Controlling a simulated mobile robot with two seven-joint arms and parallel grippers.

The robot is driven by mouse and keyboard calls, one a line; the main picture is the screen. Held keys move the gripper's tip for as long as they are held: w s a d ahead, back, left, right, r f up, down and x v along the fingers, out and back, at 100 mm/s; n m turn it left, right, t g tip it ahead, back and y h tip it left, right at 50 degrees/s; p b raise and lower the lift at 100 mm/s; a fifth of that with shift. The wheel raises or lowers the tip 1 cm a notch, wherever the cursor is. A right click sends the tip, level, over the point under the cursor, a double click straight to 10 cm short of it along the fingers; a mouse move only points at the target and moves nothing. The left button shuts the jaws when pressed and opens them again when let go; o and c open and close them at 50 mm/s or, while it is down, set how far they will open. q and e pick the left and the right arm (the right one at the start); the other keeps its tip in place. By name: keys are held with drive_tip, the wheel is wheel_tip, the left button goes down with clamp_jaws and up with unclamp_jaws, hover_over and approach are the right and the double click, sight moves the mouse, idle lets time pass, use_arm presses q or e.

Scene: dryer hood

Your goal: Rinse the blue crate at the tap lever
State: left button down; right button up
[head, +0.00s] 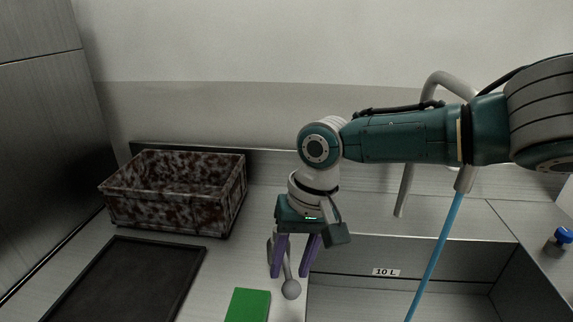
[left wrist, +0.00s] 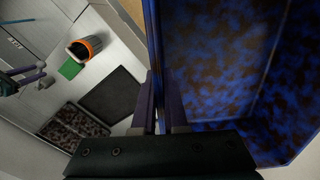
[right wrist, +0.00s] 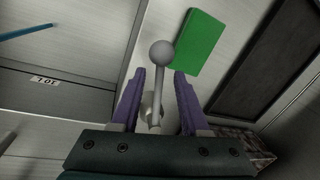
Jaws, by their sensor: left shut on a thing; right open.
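The blue crate (left wrist: 225,60), mottled with brown patches, fills the right of the left wrist view. My left gripper (left wrist: 160,103) is shut on its wall; neither shows in the head view. My right gripper (head: 290,272) is open, pointing down, with its fingers on either side of the tap lever (head: 291,289). The lever is a grey rod with a ball end, and it also shows between the fingers in the right wrist view (right wrist: 161,54). I cannot tell whether they touch it. A straight blue stream (head: 436,250) runs from the grey tap spout (head: 464,180) into the sink (head: 405,258).
A brown-and-white mottled crate (head: 170,208) stands on the counter at the back left. A black tray (head: 120,285) and a green block (head: 247,305) lie before it. An orange-rimmed dark container (left wrist: 80,50) stands near the green block. A blue-capped item (head: 561,238) is right of the sink.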

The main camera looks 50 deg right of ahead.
use_arm(q)
wheel_tip(320, 180, up, 2)
drive_tip(key=shift+r+p, duration=0.1)
drive_tip(key=shift+p, duration=0.9)
use_arm(e)
wheel_tip(320, 180, up, 12)
drive_tip(key=s+d, duration=0.1)
drive_tip(key=shift+s+d, duration=0.25)
drive_tip(key=shift+d, duration=0.15)
drive_tip(key=shift+f, duration=0.15)
